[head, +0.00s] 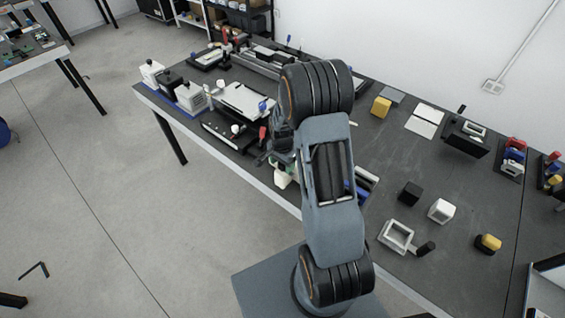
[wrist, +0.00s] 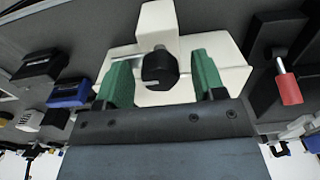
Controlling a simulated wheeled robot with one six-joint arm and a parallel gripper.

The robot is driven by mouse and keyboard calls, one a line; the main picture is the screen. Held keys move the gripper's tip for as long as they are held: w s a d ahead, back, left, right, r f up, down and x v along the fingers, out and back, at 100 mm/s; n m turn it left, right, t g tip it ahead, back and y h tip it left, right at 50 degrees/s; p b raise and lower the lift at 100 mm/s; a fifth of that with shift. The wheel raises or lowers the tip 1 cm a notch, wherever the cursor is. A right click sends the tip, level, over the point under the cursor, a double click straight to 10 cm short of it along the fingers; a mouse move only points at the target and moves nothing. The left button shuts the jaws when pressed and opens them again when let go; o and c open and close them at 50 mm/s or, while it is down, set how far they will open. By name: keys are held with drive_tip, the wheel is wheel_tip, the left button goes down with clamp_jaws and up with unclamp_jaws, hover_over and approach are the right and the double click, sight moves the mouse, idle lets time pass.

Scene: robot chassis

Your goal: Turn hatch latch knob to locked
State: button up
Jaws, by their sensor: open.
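A black knob (wrist: 159,72) with a rounded outline and a small light mark at its lower edge shows in the wrist view. It sits in front of a white housing (wrist: 158,22), which I take to be the hatch part. My gripper (wrist: 161,64) is open, with one green finger on each side of the knob. Gaps show between the knob and both fingers, so it does not look gripped. How deep the fingers reach is hard to tell. In the head view my arm hides the knob and most of my gripper.
In the wrist view a red-handled part (wrist: 288,88) stands at the right and a blue block (wrist: 69,94) at the left. In the head view, white and black devices (head: 190,97) crowd the dark bench's left end. A yellow block (head: 381,107) lies right of my arm.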

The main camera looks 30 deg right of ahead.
drive_tip(key=c, duration=0.9)
drive_tip(key=shift+n, duration=0.3)
drive_tip(key=n+b, duration=0.2)
drive_tip(key=n, duration=0.1)
drive_tip(key=shift+f, duration=0.1)
drive_tip(key=n+b, duration=0.2)
drive_tip(key=n, duration=0.3)
drive_tip(key=shift+b, duration=0.35)
drive_tip(key=n+b, duration=0.1)
drive_tip(key=n, duration=0.3)
drive_tip(key=shift+n, duration=0.4)
drive_tip(key=n+b, duration=0.1)
drive_tip(key=n, duration=0.3)
drive_tip(key=shift+n+b, duration=0.3)
drive_tip(key=shift+n, duration=0.1)
